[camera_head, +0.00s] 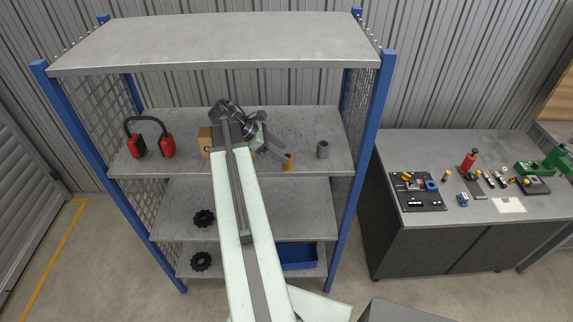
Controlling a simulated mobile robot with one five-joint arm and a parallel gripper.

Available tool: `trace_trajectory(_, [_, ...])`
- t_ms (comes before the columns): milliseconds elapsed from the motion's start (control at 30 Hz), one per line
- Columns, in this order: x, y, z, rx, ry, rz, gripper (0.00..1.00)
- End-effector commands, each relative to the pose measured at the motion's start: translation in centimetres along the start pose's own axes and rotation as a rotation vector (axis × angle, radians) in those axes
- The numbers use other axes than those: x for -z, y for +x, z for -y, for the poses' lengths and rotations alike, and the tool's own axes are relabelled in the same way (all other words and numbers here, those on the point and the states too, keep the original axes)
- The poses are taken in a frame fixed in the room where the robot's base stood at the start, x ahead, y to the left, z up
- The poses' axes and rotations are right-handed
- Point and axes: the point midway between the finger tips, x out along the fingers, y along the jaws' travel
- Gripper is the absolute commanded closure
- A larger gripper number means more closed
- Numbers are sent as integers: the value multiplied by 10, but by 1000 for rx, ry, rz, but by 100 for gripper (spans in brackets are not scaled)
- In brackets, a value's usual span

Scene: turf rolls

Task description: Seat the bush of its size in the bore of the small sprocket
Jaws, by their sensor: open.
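Two black toothed sprockets lie on the left of the rack: an upper sprocket (204,218) on the third shelf down and a lower sprocket (201,261) on the bottom shelf. I cannot tell by size which is the small one. A yellow-brown bush-like piece (287,163) is near that shelf's front edge. My gripper (281,156) is open, angled down to the right, with its tips close by this piece; I cannot tell whether they touch it.
Red ear defenders (136,145) and a cardboard box (206,142), partly behind my arm, share the second shelf. A blue bin (298,256) is on the bottom shelf. Blue rack posts (369,130) flank the shelves. A workbench (425,160) with tools stands right. The top shelf (220,40) is bare.

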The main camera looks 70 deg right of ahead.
Motion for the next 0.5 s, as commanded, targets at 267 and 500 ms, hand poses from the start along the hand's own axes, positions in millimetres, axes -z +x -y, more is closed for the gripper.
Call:
trace_trajectory(267, [2, 24, 0, -1, 1, -1, 42])
trace_trajectory(500, [7, 61, 2, -1, 2, -2, 42])
